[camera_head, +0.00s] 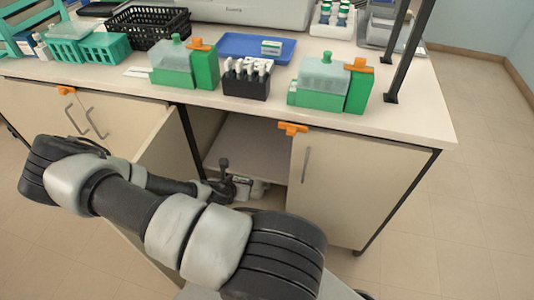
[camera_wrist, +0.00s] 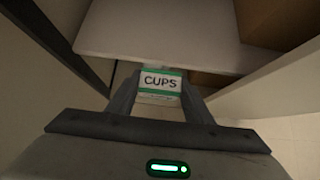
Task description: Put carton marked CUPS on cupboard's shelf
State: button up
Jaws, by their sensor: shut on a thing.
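In the wrist view, the carton marked CUPS (camera_wrist: 160,82), white with green bands, sits upright between the two dark fingers of my gripper (camera_wrist: 160,98). My gripper is shut on it. The cupboard's pale shelf (camera_wrist: 165,35) shows just beyond the carton; whether they touch cannot be told. In the head view, my gripper (camera_head: 243,187) is low at the front of the open cupboard under the bench, in front of the shelf (camera_head: 258,146). The carton is mostly hidden there by my arm and gripper.
An open door panel (camera_head: 163,150) stands left of the opening; a front panel with a handle (camera_head: 335,185) is on the right. An orange latch (camera_head: 292,128) sits at the opening's top edge. The bench top (camera_head: 420,115) carries green staining boxes, racks and a blue tray (camera_head: 240,45).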

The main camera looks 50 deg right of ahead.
jog(key=w+d, duration=0.2)
jog(key=d, duration=0.2)
jog(key=w+d+b, duration=0.1)
jog(key=w+d, duration=0.1)
jog(key=d, duration=0.2)
jog(key=w+d+b, duration=0.1)
jog(key=w+d, duration=0.1)
jog(key=d, duration=0.2)
jog(key=shift+w+d, duration=0.2)
jog(key=shift+d, duration=0.1)
jog(key=shift+w+d, duration=0.25)
jog(key=shift+d, duration=0.25)
jog(key=shift+a+f+b, duration=0.15)
jog(key=shift+f+b, duration=0.65)
jog(key=shift+f, duration=0.95)
jog(key=o, duration=1)
jog(key=shift+f, duration=0.1)
